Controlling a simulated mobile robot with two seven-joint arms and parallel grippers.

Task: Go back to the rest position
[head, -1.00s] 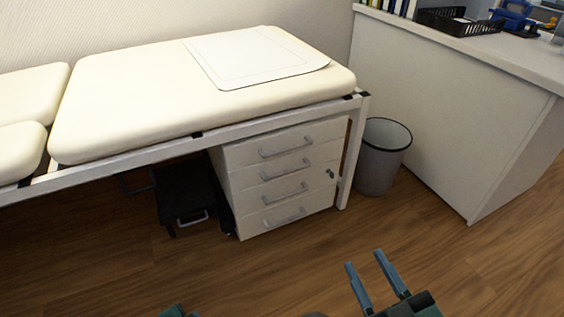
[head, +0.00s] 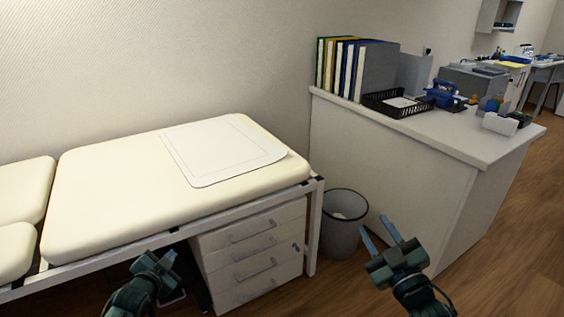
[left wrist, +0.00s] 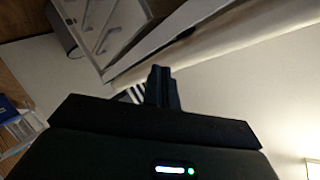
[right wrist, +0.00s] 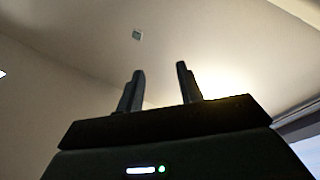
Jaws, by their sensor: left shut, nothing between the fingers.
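My left gripper (head: 168,258) is at the lower left of the head view, in front of the bed's side. Its fingers are together with nothing between them, as the left wrist view (left wrist: 162,88) also shows. My right gripper (head: 378,233) is at the lower right of the head view, in front of the white counter. Its two fingers stand apart and empty, and they also show apart in the right wrist view (right wrist: 160,88). Both grippers point upward and hold nothing.
A cream examination bed (head: 110,200) with a white sheet (head: 222,150) stands ahead. A drawer cabinet (head: 250,262) is under it. A waste bin (head: 340,238) stands between bed and white counter (head: 395,165). Binders (head: 345,68) and a black tray (head: 375,107) are on the counter. Floor at right is clear.

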